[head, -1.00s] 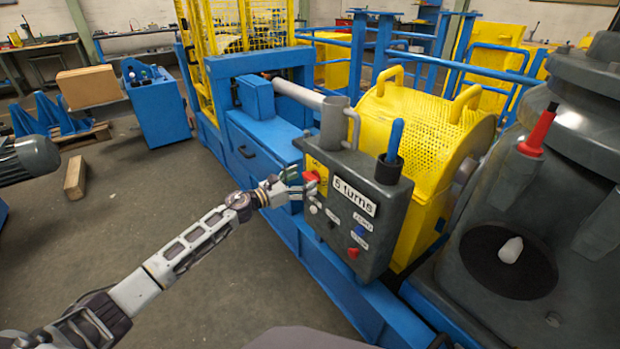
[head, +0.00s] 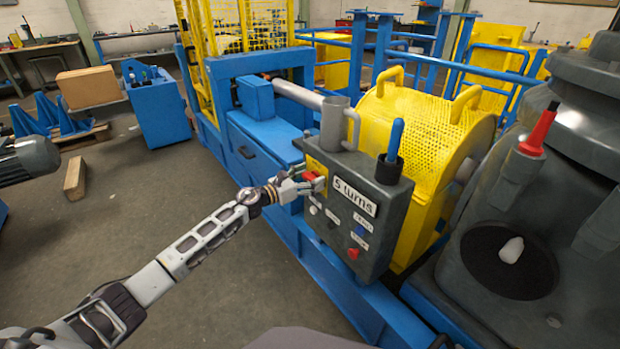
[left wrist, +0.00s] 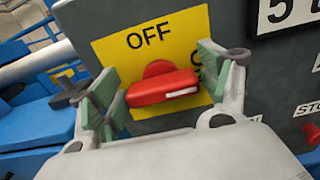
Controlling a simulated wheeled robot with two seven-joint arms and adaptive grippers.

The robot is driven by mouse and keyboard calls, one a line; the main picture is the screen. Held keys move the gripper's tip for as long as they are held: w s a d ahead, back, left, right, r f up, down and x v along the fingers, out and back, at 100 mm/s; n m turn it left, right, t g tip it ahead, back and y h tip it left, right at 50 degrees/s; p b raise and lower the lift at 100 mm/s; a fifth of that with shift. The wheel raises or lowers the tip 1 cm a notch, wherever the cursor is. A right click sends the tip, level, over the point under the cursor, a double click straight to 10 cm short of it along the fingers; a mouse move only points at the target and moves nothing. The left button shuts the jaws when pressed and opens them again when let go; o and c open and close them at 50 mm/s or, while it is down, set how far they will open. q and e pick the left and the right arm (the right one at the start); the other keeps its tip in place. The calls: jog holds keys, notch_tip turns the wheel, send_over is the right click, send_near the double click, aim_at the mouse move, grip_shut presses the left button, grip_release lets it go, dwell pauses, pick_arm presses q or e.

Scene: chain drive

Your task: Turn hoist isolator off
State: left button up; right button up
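The hoist isolator is a red rotary handle (left wrist: 163,88) on a yellow plate (left wrist: 122,52) marked OFF at its top. In the left wrist view the handle lies nearly level, with a white mark at its right end. The handle also shows in the head view (head: 310,176) on the upper left of the grey control box (head: 372,205). My left gripper (left wrist: 160,92) is open, its green-padded fingers at either end of the handle. The left finger is close to the handle's left end; I cannot tell whether it touches. My right gripper is not in view.
The box carries a "5 turns" label (head: 354,197), a red button (head: 353,253), a blue button (head: 360,231) and a blue-handled tool in a cup (head: 390,168). A yellow mesh guard (head: 425,125) stands behind. Open floor (head: 150,230) lies to the left.

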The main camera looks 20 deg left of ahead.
pick_arm(q)
jog(key=c, duration=0.6)
jog(key=shift+c, duration=0.2)
